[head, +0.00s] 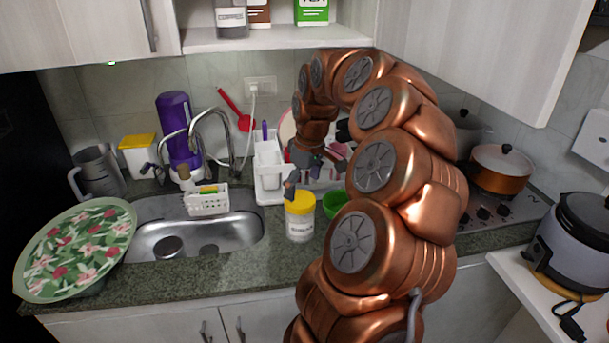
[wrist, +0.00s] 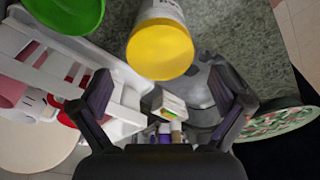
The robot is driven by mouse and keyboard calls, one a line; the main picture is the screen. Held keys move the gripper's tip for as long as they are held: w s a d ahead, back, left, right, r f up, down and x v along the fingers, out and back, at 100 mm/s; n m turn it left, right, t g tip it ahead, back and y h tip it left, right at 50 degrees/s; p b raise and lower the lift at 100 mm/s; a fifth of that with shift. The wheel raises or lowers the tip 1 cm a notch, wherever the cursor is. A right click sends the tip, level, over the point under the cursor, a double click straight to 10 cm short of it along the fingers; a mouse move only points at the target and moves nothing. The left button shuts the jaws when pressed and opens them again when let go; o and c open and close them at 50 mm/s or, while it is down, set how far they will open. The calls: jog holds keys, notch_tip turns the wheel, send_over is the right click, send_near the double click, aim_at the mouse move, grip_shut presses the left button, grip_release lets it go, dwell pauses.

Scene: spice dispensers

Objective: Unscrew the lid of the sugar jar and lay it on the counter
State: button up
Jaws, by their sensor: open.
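The sugar jar (head: 299,227) is a clear jar with a pale filling and a label too small to read. It stands upright on the counter to the right of the sink. Its yellow lid (head: 300,203) is on top; in the wrist view the lid (wrist: 160,50) shows as a round yellow disc on the jar (wrist: 163,10). My gripper (head: 313,178) is above and slightly behind the jar in the head view. In the wrist view my gripper (wrist: 163,88) has its fingers wide apart with nothing between them; the lid lies beyond the fingertips.
A green bowl (head: 334,205) sits close to the jar's right. A white dish rack (head: 268,180) is behind it. The sink (head: 195,243) with a white caddy (head: 207,203) and a floral tray (head: 78,245) are to the left. Bare counter (head: 255,268) lies in front.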

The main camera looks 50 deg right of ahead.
aim_at(300, 198)
jog(key=shift+w+f+p, duration=0.2)
jog(key=shift+f+p, duration=0.1)
jog(key=shift+f, duration=0.95)
jog(key=shift+w+f+p, duration=0.2)
jog(key=shift+f+p, duration=0.05)
jog(key=shift+f, duration=0.95)
jog(key=shift+a, duration=0.1)
jog(key=c, duration=1)
jog(key=n+p, duration=0.1)
jog(key=n, duration=0.4)
jog(key=shift+r+y+p, duration=0.1)
jog(key=shift+y+p, duration=0.2)
jog(key=shift+y, duration=0.1)
jog(key=n+p, duration=0.1)
jog(key=n, duration=0.1)
jog(key=shift+n+g, duration=0.3)
jog(key=shift+n, duration=0.8)
